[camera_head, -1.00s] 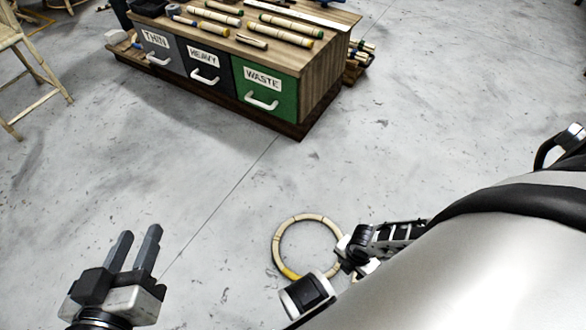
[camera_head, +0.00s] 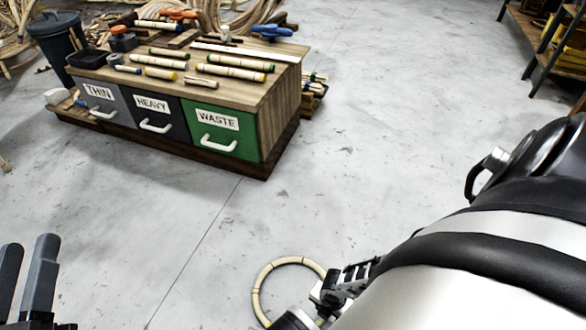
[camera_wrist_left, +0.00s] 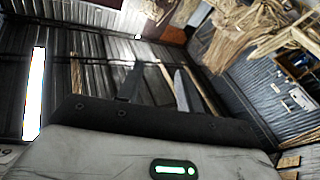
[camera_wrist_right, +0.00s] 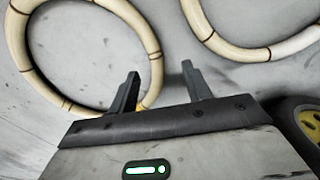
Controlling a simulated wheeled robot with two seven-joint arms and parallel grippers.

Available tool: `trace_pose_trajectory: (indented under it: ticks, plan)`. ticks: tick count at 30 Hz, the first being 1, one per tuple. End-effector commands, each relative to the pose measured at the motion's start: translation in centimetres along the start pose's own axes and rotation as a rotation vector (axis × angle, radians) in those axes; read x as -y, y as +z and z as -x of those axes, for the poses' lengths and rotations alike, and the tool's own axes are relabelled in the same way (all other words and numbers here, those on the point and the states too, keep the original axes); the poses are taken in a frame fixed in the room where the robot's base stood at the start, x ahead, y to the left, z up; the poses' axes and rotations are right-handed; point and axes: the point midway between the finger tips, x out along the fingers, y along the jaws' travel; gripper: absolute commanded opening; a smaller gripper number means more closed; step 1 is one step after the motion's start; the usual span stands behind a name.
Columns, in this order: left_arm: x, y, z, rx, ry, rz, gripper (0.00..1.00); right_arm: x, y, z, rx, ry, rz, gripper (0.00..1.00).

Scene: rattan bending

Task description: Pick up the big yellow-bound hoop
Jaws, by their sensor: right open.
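A pale rattan hoop (camera_head: 257,285) lies on the floor at the bottom of the head view, its lower part cut off or hidden by my right arm. In the right wrist view a segmented hoop (camera_wrist_right: 85,2) at the left shows a bit of yellow binding (camera_wrist_right: 140,106) beside the left finger. A second hoop (camera_wrist_right: 255,54) shows at the upper right. My right gripper (camera_wrist_right: 160,85) is open; its left finger overlaps the yellow-bound hoop's near right side, and I cannot tell whether they touch. My left gripper (camera_head: 25,265) is open and empty, also in the left wrist view (camera_wrist_left: 155,85).
A cabinet (camera_head: 270,120) with drawers labelled thin, heavy and waste stands at the upper left, rattan pieces on top. A dark bin (camera_head: 65,50) is behind it. Shelving (camera_head: 545,45) stands at the upper right. The floor (camera_head: 370,130) between is clear.

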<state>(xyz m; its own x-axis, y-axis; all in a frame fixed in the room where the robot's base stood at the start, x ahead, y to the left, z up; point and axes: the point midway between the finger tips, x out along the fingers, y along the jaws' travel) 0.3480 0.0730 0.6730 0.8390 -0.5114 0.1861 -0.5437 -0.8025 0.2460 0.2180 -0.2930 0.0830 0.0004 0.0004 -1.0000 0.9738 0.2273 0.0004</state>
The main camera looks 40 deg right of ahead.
Motion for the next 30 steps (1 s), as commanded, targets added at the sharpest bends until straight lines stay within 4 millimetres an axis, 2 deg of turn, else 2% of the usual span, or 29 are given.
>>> trace_pose_trajectory:
  ticks: [5, 12, 16, 22, 23, 28, 30]
  plan:
    - [-0.3, -2.1, -0.6, -0.164, 0.052, -0.174, 0.36, -0.5, -0.2, -2.4, 0.000, 0.000, 0.001, 0.49]
    - [-2.1, -5.7, -0.2, -0.418, 0.139, -0.427, 0.36, -0.7, -0.2, -4.8, 0.001, 0.000, 0.001, 0.49]
    - [-2.6, -6.5, 0.0, -0.469, 0.157, -0.475, 0.36, -0.7, -0.2, -5.1, 0.001, -0.001, 0.000, 0.49]
    - [-2.7, -6.7, 0.0, -0.472, 0.158, -0.478, 0.36, -0.7, -0.2, -5.0, 0.000, 0.000, 0.000, 0.49]
    - [-2.7, -6.7, 0.0, -0.472, 0.158, -0.478, 0.36, -0.7, -0.2, -5.0, 0.000, 0.000, 0.000, 0.46]
    - [-2.7, -6.7, 0.0, -0.471, 0.157, -0.477, 0.36, -0.7, -0.2, -5.0, 0.000, -0.001, 0.000, 0.00]
    - [-2.7, -6.7, 0.0, -0.471, 0.157, -0.476, 0.36, -0.7, -0.2, -5.0, 0.000, 0.000, 0.000, 0.00]
